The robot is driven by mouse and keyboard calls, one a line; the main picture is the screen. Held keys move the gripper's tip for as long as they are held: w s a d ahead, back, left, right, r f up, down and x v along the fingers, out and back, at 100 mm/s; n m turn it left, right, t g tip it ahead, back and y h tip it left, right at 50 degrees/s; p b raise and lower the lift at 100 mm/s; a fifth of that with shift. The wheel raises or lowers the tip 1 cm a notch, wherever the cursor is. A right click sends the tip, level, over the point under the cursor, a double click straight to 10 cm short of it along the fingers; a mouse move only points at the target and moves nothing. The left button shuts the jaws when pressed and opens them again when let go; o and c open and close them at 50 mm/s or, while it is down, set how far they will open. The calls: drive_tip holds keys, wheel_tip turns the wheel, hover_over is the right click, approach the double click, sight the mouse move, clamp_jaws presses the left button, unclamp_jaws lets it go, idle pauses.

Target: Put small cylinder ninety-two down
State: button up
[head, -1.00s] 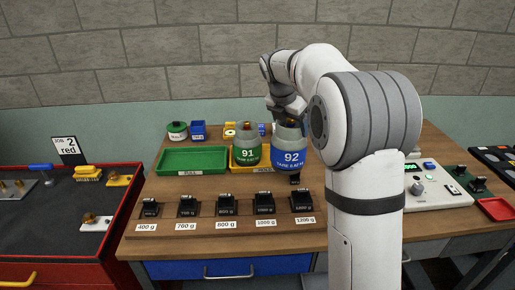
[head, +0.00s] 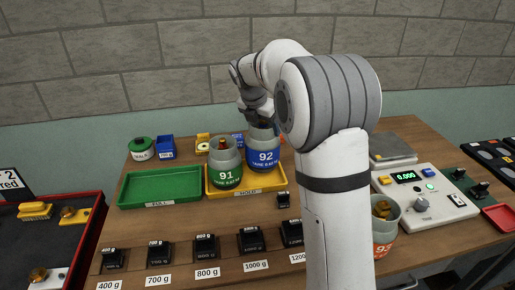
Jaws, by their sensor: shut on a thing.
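Small cylinder 92 (head: 262,157), grey with a blue band, is upright at the right part of the yellow HOLD tray (head: 247,194). Whether its base touches the tray is hard to tell. My gripper (head: 262,122) is shut on its top from above; the fingertips are mostly hidden by the cylinder's neck and my arm. Cylinder 91 (head: 226,170), with a green band, stands in the same tray, just left of and in front of 92, overlapping its edge in the picture.
An empty green FULL tray (head: 160,188) lies left. Several labelled black weights (head: 205,247) line the front rack. One small black block (head: 282,200) sits near the HOLD tray. Orange-banded cylinder 93 (head: 384,238) stands right of my arm, by the scale console (head: 427,200) reading 0.000.

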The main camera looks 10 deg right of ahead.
drive_tip(key=shift+f, duration=2.8)
drive_tip(key=o, duration=2.1)
drive_tip(key=shift+f, duration=0.15)
drive_tip(key=shift+c, duration=0.2)
